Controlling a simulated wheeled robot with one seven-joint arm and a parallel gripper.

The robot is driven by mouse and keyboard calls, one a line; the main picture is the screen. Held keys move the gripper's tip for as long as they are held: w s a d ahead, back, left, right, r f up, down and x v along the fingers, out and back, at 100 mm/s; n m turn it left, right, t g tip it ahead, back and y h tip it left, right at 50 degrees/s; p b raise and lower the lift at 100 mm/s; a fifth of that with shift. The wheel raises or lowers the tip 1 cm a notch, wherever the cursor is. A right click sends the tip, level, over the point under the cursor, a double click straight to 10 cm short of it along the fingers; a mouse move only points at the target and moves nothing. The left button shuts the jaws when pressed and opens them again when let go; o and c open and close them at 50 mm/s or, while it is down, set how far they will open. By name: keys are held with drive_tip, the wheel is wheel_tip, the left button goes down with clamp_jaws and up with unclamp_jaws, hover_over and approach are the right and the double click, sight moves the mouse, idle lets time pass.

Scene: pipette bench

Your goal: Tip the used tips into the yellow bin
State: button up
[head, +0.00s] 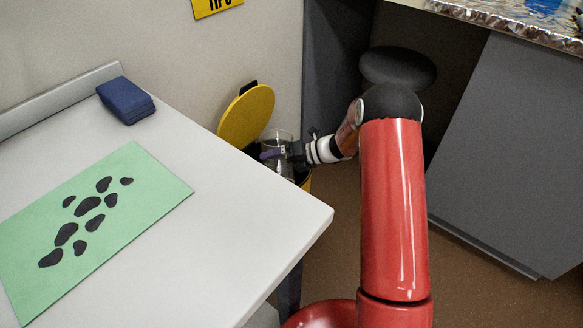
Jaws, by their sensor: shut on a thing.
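The yellow bin (307,184) stands on the floor beyond the table's right edge, mostly hidden by the table and my arm. Its round yellow lid (246,116) is raised open against the wall. My gripper (273,154) is over the bin, shut on a clear beaker-like container (284,135). The container looks roughly upright, and its lower part is hidden. I cannot make out used tips inside it.
A white table (214,225) fills the left, with a green mat bearing dark patches (160,176) and a stack of blue pads (126,101). A dark round stool (398,67) and a grey cabinet (505,150) stand at the right. A yellow sign (215,6) is on the wall.

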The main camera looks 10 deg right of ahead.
drive_tip(key=shift+w+a+r+n, duration=0.1)
drive_tip(key=shift+w+a+n, duration=0.2)
drive_tip(key=shift+a, duration=0.15)
drive_tip(key=n+t, duration=0.1)
drive_tip(key=r+n+y, duration=0.1)
drive_tip(key=n, duration=0.1)
drive_tip(key=w+n+t, duration=0.1)
drive_tip(key=shift+r+n+t, duration=0.25)
drive_tip(key=shift+n+t, duration=0.05)
drive_tip(key=shift+w+n+t+y+b, duration=0.15)
drive_tip(key=shift+n+t+y+b, duration=0.35)
drive_tip(key=shift+n+b, duration=0.4)
drive_tip(key=shift+b, duration=0.45)
drive_tip(key=shift+w+r+n, duration=0.1)
drive_tip(key=shift+r+n, duration=0.2)
drive_tip(key=shift+r, duration=0.05)
